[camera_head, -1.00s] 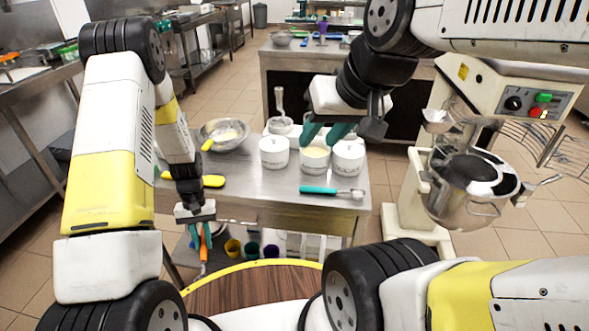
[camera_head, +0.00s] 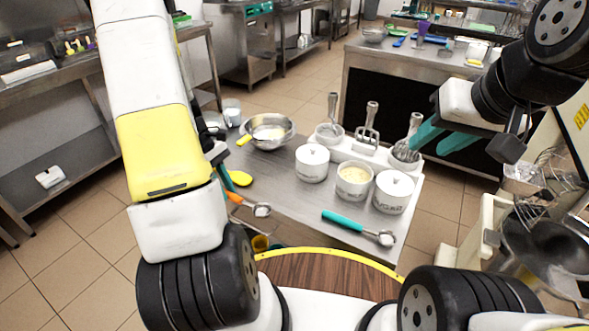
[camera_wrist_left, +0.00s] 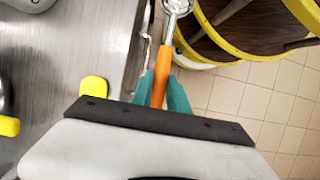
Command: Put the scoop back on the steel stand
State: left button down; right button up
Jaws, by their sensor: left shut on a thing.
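My left gripper (camera_head: 226,184) is shut on the orange handle of a scoop (camera_head: 236,199). It is partly hidden behind my left arm. The scoop's metal bowl (camera_head: 262,210) points right, over the left front edge of the steel stand (camera_head: 300,209). In the left wrist view the orange handle (camera_wrist_left: 161,80) lies between the teal fingers, with the metal bowl beyond. A second scoop with a teal handle (camera_head: 348,221) lies on the stand's front right. My right gripper (camera_head: 428,148) is open and empty, above the stand's right side.
Three white tubs (camera_head: 354,181) stand on the stand's right half, with whisk and masher tools behind. A metal bowl (camera_head: 268,131) is at the back left, near a yellow-ended tool (camera_head: 240,178). A mixer bowl (camera_head: 545,250) is at right.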

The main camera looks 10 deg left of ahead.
pick_arm(q)
send_over(280, 197)
jog(key=a, duration=0.1)
jog(key=shift+w+a+f, duration=0.2)
jog(key=shift+f, duration=0.55)
jog(key=shift+w+d, duration=0.1)
jog(key=shift+d, duration=0.05)
jog(key=shift+f, duration=1.75)
jog(key=c, duration=1.3)
grip_release()
jog(key=shift+f, duration=0.1)
